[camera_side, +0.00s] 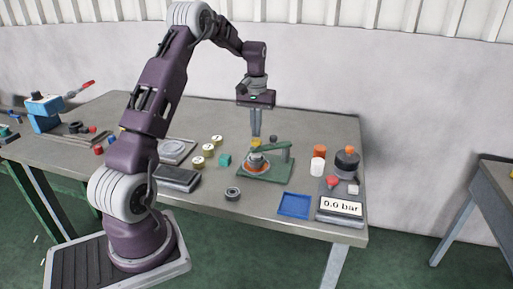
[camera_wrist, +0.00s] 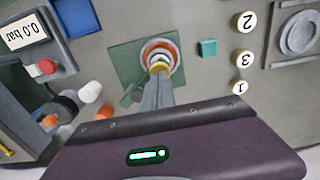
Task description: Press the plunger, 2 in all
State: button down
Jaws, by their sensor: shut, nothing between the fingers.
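A green fixture plate (camera_side: 283,174) on the table carries a round orange-and-white part (camera_side: 256,165) with a yellow top and a green arm beside it. I take this for the plunger, though its details are too small to be sure. In the wrist view, the plunger (camera_wrist: 160,47) shows as orange, white and yellow rings on the green plate (camera_wrist: 128,66). My gripper (camera_side: 256,138) points straight down above it, shut and empty. The fingertips also show in the wrist view (camera_wrist: 158,78), overlapping the near side of the rings. I cannot tell whether they touch.
A gauge box (camera_side: 340,208) reading 0.0 bar stands at the front right, with a red knob (camera_side: 332,182) behind. A blue tray (camera_side: 294,205) lies left of it. White and orange cylinders stand behind. Numbered discs (camera_wrist: 243,58) and a teal cube (camera_side: 224,160) lie left of the fixture.

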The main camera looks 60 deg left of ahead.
jog(key=shift+f, duration=1.2)
jog(key=shift+r, duration=1.25)
jog(key=shift+f, duration=0.1)
jog(key=shift+f, duration=1.1)
jog(key=shift+r, duration=1.2)
